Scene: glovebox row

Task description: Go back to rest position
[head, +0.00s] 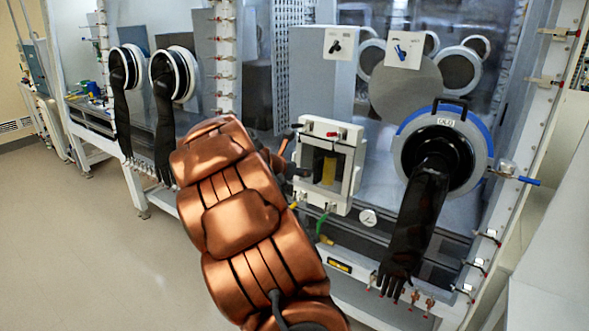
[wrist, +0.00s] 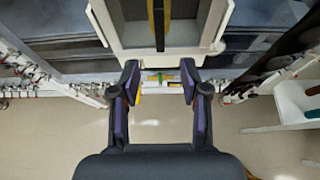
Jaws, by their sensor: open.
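My gripper (wrist: 160,82) is open and empty in the wrist view, its two dark fingers with purple pads spread apart. In the head view my copper-coloured arm hides most of it; only dark parts show at the arm's right edge, next to the white box. The white box (head: 350,157) on the glovebox front has an opening with something yellow (head: 328,171) inside. In the wrist view the white box (wrist: 221,40) is just beyond the fingertips, with a yellow strip in its middle. I cannot tell whether the fingers touch it.
A black glove (head: 421,220) hangs from a blue-rimmed port (head: 482,150) at right. Two black gloves (head: 166,125) hang at left. A round gauge (head: 368,217) and the lower frame with valves lie below the box. Open floor (head: 85,250) lies at left.

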